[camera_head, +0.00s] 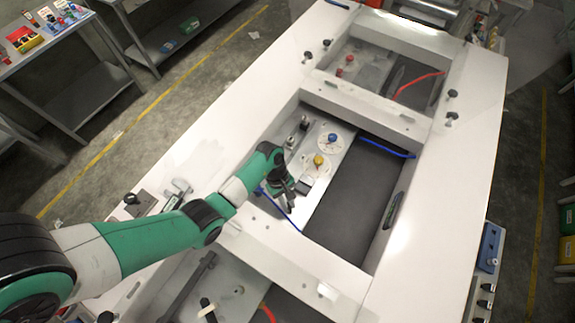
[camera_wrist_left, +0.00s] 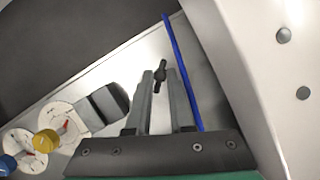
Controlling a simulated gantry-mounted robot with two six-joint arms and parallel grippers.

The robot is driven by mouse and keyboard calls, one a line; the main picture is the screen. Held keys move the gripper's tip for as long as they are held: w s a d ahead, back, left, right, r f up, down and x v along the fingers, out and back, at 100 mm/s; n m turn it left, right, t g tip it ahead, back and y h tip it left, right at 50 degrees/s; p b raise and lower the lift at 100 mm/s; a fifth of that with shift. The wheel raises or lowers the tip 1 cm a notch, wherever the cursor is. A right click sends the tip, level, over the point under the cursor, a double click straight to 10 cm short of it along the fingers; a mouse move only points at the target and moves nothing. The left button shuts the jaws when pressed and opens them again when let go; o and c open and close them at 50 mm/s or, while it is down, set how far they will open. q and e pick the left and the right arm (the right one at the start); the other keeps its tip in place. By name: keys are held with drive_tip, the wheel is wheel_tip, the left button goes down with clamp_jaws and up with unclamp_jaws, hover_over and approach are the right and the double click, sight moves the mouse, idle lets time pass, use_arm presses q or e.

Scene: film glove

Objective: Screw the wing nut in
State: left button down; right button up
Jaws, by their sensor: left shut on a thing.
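My left gripper (camera_head: 288,203) reaches down into the middle recess of the white frame, near its lower left corner. In the left wrist view, its two grey fingers (camera_wrist_left: 159,80) are closed around a small dark wing nut (camera_wrist_left: 160,72). The nut stands up between the fingertips, over the light metal panel. Whether it sits on a thread cannot be made out. In the head view the nut is too small to tell from the fingers. My right gripper is not in view.
A blue cord (camera_wrist_left: 185,75) runs just right of the fingers. A dark block (camera_wrist_left: 104,104) stands to their left. Yellow (camera_head: 318,160) and blue (camera_head: 332,138) knobs sit on round dials further along the panel. The white frame wall (camera_wrist_left: 250,60) rises close on the right.

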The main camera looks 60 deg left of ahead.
use_arm(q)
drive_tip(key=m, duration=0.1)
drive_tip(key=m+g+b, duration=0.1)
drive_tip(key=shift+w+f+m, duration=0.15)
drive_tip(key=shift+m, duration=0.25)
drive_tip(key=shift+m+g+y+b, duration=0.3)
drive_tip(key=shift+m+b, duration=0.4)
drive_tip(key=shift+w+m+g+b, duration=0.1)
drive_tip(key=shift+m+g+b, duration=0.2)
drive_tip(key=shift+m+b, duration=0.7)
drive_tip(key=shift+m+g+b, duration=0.3)
drive_tip(key=shift+m+b, duration=0.1)
drive_tip(key=shift+b, duration=0.4)
drive_tip(key=shift+d, duration=0.1)
drive_tip(key=c, duration=0.8)
unclamp_jaws()
drive_tip(key=shift+r, duration=0.25)
